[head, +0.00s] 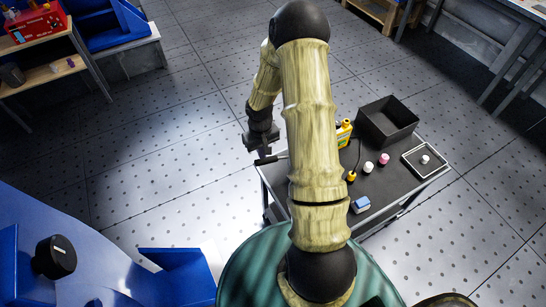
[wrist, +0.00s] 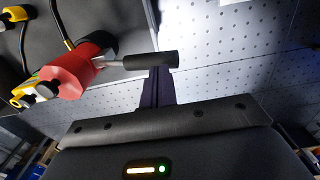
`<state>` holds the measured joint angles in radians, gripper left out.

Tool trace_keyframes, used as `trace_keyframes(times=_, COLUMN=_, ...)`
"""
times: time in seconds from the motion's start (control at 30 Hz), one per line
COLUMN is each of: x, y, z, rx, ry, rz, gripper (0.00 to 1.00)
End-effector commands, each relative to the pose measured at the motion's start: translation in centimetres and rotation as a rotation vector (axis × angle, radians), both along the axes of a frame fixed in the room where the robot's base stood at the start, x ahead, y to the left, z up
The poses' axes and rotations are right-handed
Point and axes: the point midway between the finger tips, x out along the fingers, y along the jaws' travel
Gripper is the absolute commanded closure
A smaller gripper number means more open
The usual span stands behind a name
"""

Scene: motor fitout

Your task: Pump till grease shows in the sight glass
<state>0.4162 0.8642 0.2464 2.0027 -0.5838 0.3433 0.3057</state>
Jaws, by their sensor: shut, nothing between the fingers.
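A grease pump with a red body (wrist: 72,68) and yellow parts lies at the left of the wrist view. Its lever, a metal rod with a black grip (wrist: 150,61), points right. In the head view my arm hides most of the pump; a yellow part (head: 344,132) and the black grip (head: 267,160) show on either side. My gripper (head: 262,146) is shut and empty, close to the grip at the cart's left edge. In the wrist view its fingers (wrist: 156,80) appear just below the grip; I cannot tell if they touch it. I cannot make out a sight glass.
The dark cart top (head: 400,178) holds a black open bin (head: 388,122), a white-edged tray (head: 427,160), a pink-topped piece (head: 384,159), a white piece (head: 368,167) and a blue block (head: 360,205). A black hose (wrist: 60,24) with yellow fittings runs from the pump. Floor left of the cart is clear.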

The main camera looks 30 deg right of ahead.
Motion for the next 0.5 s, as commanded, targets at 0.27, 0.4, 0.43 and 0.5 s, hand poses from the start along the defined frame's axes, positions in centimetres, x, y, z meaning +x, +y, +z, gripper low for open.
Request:
trace_keyframes(times=0.27, x=0.0, y=0.0, z=0.0, rx=0.0, ry=0.0, rz=0.0, gripper=1.0)
trace_keyframes(times=0.4, x=0.0, y=0.0, z=-0.14, rx=0.0, ry=0.0, rz=0.0, gripper=1.0)
trace_keyframes(times=0.43, x=-0.01, y=0.0, z=-0.24, rx=0.0, ry=0.0, rz=0.0, gripper=1.0)
trace_keyframes(times=0.5, x=-0.01, y=0.01, z=-0.58, rx=0.0, ry=0.0, rz=0.0, gripper=1.0)
